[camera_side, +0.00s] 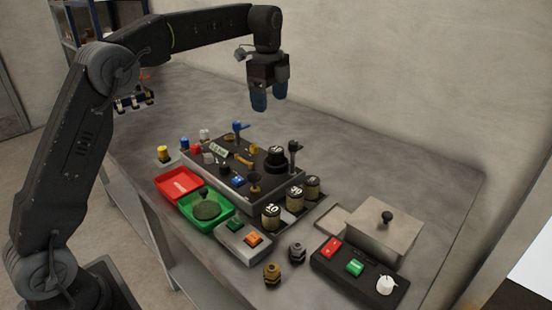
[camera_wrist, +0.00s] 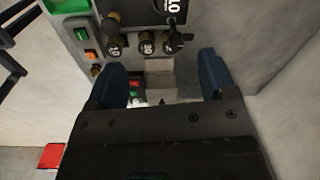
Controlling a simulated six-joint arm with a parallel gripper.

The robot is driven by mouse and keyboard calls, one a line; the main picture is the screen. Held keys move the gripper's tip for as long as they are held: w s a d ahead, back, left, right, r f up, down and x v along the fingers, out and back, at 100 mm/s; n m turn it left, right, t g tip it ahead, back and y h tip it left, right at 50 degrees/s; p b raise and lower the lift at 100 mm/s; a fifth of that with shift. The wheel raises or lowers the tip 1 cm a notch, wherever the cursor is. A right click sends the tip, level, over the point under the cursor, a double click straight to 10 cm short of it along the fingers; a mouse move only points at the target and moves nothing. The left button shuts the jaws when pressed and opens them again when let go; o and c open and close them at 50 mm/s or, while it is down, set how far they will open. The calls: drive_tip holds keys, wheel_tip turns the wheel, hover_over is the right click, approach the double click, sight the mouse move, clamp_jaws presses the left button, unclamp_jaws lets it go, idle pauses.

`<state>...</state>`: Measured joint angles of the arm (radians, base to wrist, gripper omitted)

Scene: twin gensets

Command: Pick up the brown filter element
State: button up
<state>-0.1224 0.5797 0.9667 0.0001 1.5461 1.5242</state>
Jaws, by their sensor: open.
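My gripper (camera_side: 269,96) is open and empty, high above the far side of the bench. Its two blue fingers also show in the wrist view (camera_wrist: 161,82), spread apart. No piece is clearly a brown filter element. Candidates are the tan-and-black numbered canisters (camera_side: 271,216), (camera_side: 295,198), (camera_side: 312,188) at the front right edge of the dark machine block, and a small brown-brass fitting (camera_side: 271,273) on the bench. The canisters show in the wrist view (camera_wrist: 147,44) beyond the fingertips. My gripper touches none of these.
The dark machine block (camera_side: 227,182) carries upright posts and small coloured parts. A red tray (camera_side: 178,184), a green tray (camera_side: 190,213) holding a dark disc, and a two-button box (camera_side: 232,242) lie in front. A knobbed grey box (camera_side: 372,236) and black button panel (camera_side: 330,268) stand right. The far bench is clear.

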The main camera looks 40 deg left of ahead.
wheel_tip(320, 180, down, 3)
drive_tip(key=w+a+m, duration=0.1)
drive_tip(key=w+m, duration=0.1)
drive_tip(key=w, duration=0.1)
hover_over(276, 150)
drive_tip(key=shift+g, duration=0.3)
drive_tip(key=f, duration=0.8)
drive_tip(key=shift+a, duration=0.3)
drive_tip(key=shift+d+f, duration=0.15)
drive_tip(key=shift+f, duration=1.2)
drive_tip(key=shift+d+f, duration=0.1)
drive_tip(key=shift+f, duration=1.25)
drive_tip(key=c, duration=1)
drive_tip(key=shift+r, duration=0.1)
